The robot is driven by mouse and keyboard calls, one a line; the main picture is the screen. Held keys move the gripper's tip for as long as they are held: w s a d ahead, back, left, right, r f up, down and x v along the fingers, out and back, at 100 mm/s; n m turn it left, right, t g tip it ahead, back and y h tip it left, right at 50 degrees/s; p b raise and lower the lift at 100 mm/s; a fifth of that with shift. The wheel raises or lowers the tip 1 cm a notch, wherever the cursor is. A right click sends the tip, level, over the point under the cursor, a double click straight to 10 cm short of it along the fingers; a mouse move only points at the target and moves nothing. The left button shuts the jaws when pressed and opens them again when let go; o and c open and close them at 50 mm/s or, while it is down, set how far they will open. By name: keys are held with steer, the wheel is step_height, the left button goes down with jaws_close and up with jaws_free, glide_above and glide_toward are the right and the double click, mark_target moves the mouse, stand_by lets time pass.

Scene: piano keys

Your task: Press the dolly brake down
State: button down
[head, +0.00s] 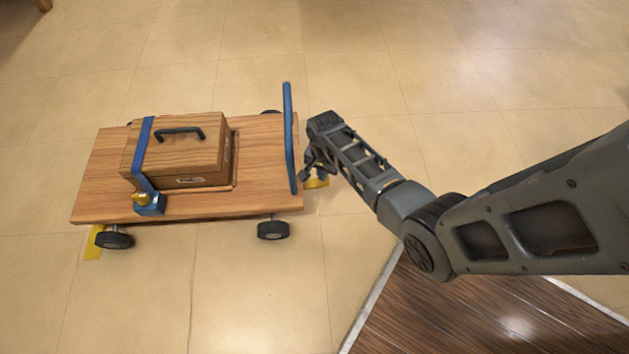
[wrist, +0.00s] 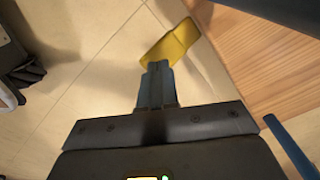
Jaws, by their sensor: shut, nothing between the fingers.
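The dolly (head: 100,180) is a wooden platform on dark wheels with a blue upright handle (head: 289,140) at its right end. A yellow brake pedal (head: 318,183) sticks out low at that end, partly hidden by my gripper. In the wrist view the yellow pedal (wrist: 172,46) lies just past my fingertips, next to the wooden deck (wrist: 270,50). My gripper (head: 309,174) points down beside the handle. In the wrist view its fingers (wrist: 157,68) are together and empty, overlapping the pedal's near end. I cannot tell whether they touch it.
A wooden box (head: 180,150) with a dark handle sits on the deck, held by a blue strap (head: 143,150) with a buckle. A yellow piece (head: 93,243) is by the front left wheel. A dark wooden floor panel (head: 450,310) lies at lower right. Tiled floor around is clear.

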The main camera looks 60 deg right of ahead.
steer(key=shift+f+b, duration=1.35)
steer(key=shift+f, duration=0.45)
step_height(320, 180, up, 9)
steer(key=p, duration=0.9)
